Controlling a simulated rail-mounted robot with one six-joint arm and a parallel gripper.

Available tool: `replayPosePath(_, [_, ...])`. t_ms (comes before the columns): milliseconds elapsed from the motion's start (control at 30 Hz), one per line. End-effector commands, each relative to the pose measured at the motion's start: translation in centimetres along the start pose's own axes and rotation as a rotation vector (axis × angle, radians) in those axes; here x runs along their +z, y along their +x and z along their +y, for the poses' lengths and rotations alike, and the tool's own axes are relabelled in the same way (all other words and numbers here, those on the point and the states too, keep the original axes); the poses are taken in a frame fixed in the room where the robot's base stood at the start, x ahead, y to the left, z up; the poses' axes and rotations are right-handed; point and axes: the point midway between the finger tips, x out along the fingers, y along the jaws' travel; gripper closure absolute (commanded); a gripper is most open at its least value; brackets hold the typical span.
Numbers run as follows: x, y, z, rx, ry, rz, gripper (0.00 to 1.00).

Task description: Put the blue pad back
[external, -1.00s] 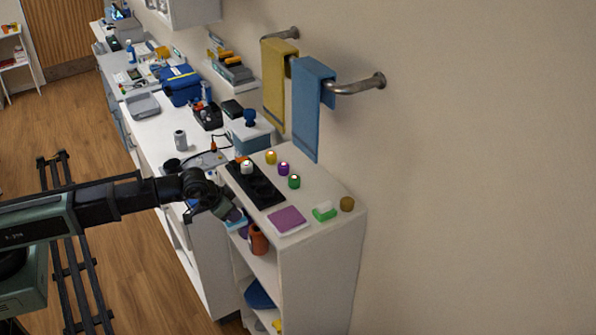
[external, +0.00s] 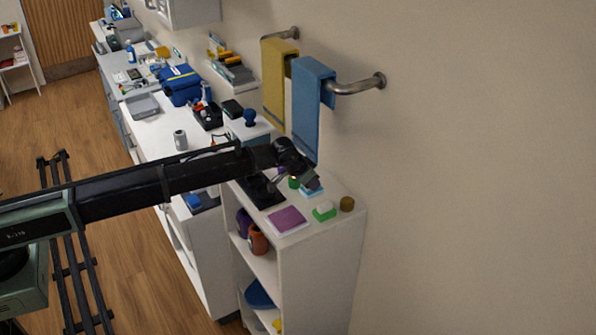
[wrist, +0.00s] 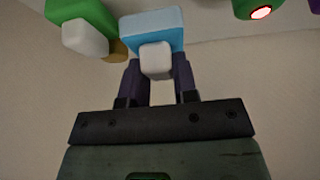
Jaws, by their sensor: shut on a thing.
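The blue pad (external: 312,191), light blue with a white layer and a white knob, is at my gripper (external: 308,181) over the white cabinet's top. In the wrist view the blue pad (wrist: 124,38) shows with its knob between the two dark fingers of my gripper (wrist: 158,72), which is shut on it. I cannot tell whether the pad touches the cabinet top. The green pad (external: 324,215) with a white knob sits near the front right; it also shows in the wrist view (wrist: 85,15).
A green button (external: 293,183) with a red light stands close behind my gripper. A brown round knob (external: 347,204) is at the right corner. A black plate (external: 262,194) lies on the left, partly hidden by my arm. A blue towel (external: 307,105) hangs on the wall behind.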

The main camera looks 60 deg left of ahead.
Motion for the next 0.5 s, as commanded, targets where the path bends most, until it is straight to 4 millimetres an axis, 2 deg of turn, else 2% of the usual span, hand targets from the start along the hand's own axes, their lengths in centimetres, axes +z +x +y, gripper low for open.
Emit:
replayPosePath(133, [0.3,0.5,0.0,0.000,0.000,0.000,0.92])
replayPosePath(300, [2.1,3.4,0.0,0.000,0.000,0.000,0.92])
replayPosePath(500, [1.9,3.0,0.0,0.000,0.001,0.000,0.92])
